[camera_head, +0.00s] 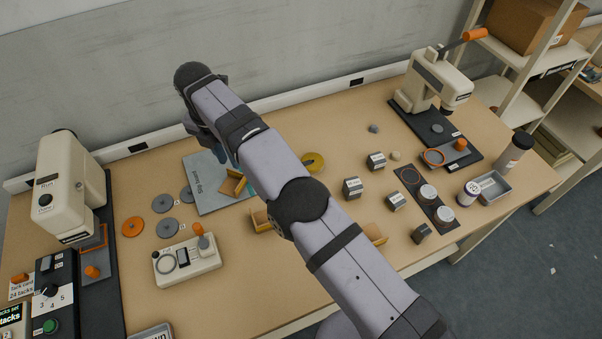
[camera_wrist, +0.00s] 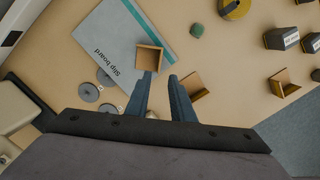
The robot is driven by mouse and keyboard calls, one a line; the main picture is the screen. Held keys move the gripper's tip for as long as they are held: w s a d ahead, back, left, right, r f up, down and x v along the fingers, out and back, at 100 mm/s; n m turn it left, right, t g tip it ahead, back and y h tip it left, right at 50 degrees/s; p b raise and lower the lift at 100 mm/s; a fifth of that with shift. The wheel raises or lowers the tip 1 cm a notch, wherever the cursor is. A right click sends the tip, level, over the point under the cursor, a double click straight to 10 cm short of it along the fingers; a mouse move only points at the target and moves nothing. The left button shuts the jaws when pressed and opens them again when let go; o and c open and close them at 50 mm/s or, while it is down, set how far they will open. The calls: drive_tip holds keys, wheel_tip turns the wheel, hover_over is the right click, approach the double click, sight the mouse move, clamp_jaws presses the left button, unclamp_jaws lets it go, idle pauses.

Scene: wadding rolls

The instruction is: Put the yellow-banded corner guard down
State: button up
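A tan corner guard (camera_head: 233,183) stands at the right edge of the grey slip board (camera_head: 204,190). In the wrist view this guard (camera_wrist: 150,58) is just beyond my fingertips. My gripper (camera_wrist: 160,75) has its two blue fingers apart with a clear gap between them, and nothing shows gripped. A second corner guard (camera_wrist: 194,86) stands on the bare table beside the right finger. A third corner guard (camera_wrist: 283,83) is farther right, partly behind my arm in the head view (camera_head: 376,234). I cannot make out a yellow band clearly on any guard.
A yellow roll (camera_head: 313,162) and several dark labelled blocks (camera_head: 353,187) stand to the right. Grey discs (camera_head: 167,228) and a cream device (camera_head: 187,262) are left of and below the board. Cream machines stand at both ends. Bare table shows between the guards.

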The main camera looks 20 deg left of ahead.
drive_tip(key=w+d+r+m, duration=0.1)
drive_tip(key=w+d+m, duration=0.2)
drive_tip(key=d+m, duration=0.5)
drive_tip(key=w+d+r+m, duration=0.1)
drive_tip(key=w+d+m, duration=0.3)
drive_tip(key=d, duration=0.7)
drive_tip(key=w+d+r+m, duration=0.25)
drive_tip(key=d+m, duration=0.35)
drive_tip(key=d, duration=0.4)
drive_tip(key=s+d+f+m, duration=0.3)
drive_tip(key=s+d+m, duration=0.6)
drive_tip(key=s+d, duration=0.1)
drive_tip(key=s+d+f+m+g, duration=0.1)
drive_tip(key=s+d+f+m, duration=0.2)
drive_tip(key=s+d+m, duration=0.6)
drive_tip(key=s+d, duration=0.1)
drive_tip(key=d, duration=0.2)
drive_tip(key=shift+d, duration=0.25)
drive_tip(key=shift+f, duration=0.1)
idle(2.6)
